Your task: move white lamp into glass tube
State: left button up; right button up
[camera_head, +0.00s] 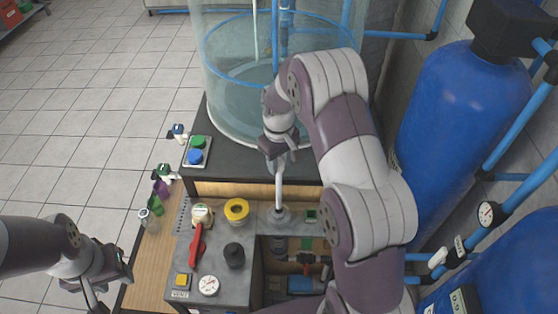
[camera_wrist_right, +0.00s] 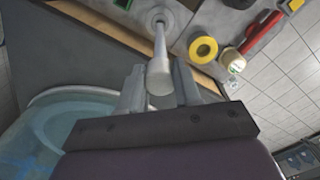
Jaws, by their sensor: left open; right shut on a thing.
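The white lamp (camera_wrist_right: 160,72) is a slim white rod with a wider cap. My right gripper (camera_wrist_right: 160,88) is shut on the cap, with one finger on each side. In the head view the lamp (camera_head: 279,188) points down from my right gripper (camera_head: 278,158) and looks nearly upright. Its far end meets a round grey fitting (camera_head: 280,215) on the bench, also in the wrist view (camera_wrist_right: 159,17). I cannot make out the glass tube's walls there, nor how deep the rod sits. My left gripper (camera_head: 110,284) is open and empty, left of the bench.
A large clear tank (camera_head: 225,90) stands behind. Blue tanks (camera_head: 450,130) and pipes line the right side.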

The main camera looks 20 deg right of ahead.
dwell(0.3)
jog(key=b, duration=0.3)
send_over(279, 205)
jog(key=shift+w+d+f, duration=0.1)
jog(key=shift+w+f, duration=0.1)
jog(key=shift+f, duration=0.9)
jog(key=shift+w+d+f, duration=0.1)
jog(key=shift+w+f, duration=0.1)
jog(key=shift+f, duration=0.9)
jog(key=shift+f, duration=0.1)
jog(key=shift+f+b, duration=2.1)
jog(key=shift+f, duration=1.3)
jog(key=shift+f+b, duration=2.3)
jog(key=shift+f, duration=1.2)
jog(key=shift+f, duration=0.15)
jog(key=shift+f+b, duration=0.9)
jog(key=shift+f, duration=0.25)
